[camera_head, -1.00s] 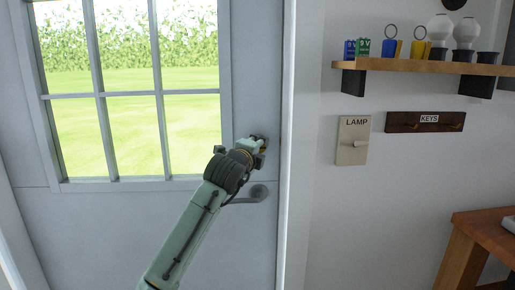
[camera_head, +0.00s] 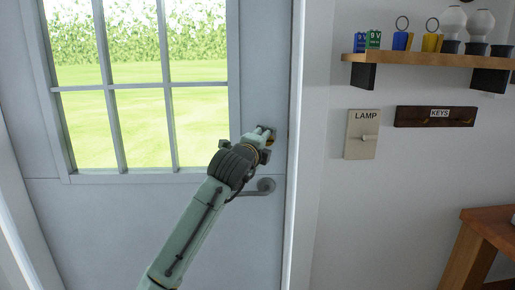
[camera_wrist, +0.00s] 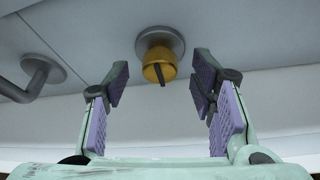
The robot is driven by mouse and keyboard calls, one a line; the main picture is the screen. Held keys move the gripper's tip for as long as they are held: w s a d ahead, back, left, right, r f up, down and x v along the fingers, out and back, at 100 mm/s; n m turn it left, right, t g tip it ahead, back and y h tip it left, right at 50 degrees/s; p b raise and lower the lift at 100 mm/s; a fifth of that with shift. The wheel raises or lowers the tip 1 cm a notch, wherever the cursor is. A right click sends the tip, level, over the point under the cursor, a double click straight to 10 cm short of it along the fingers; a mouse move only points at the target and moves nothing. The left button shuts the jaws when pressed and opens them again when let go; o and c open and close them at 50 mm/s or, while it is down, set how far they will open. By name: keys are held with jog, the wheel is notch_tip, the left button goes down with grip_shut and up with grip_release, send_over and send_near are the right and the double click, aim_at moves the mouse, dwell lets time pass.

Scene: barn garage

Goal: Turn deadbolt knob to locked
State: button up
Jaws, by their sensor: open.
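The deadbolt knob (camera_wrist: 158,66) is brass-coloured with a dark bar on its face, on a round grey plate (camera_wrist: 160,43) on the door. In the wrist view the bar looks close to upright, slightly tilted. My gripper (camera_wrist: 160,88) is open, its purple-padded fingers apart on either side of and short of the knob. Nothing is between the pads. In the head view my gripper (camera_head: 266,138) is at the door's right edge above the handle, and it mostly hides the knob.
The lever handle (camera_head: 262,188) is just below my gripper; it also shows at left in the wrist view (camera_wrist: 38,78). The grey door (camera_head: 110,225) has a paned window. On the right wall are a LAMP switch (camera_head: 362,135), a KEYS rack (camera_head: 435,116) and a shelf (camera_head: 430,61).

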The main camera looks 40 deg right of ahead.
jog(key=f+v, duration=0.1)
jog(key=v, duration=0.9)
jog(key=shift+r, duration=0.5)
jog(key=shift+a, duration=0.1)
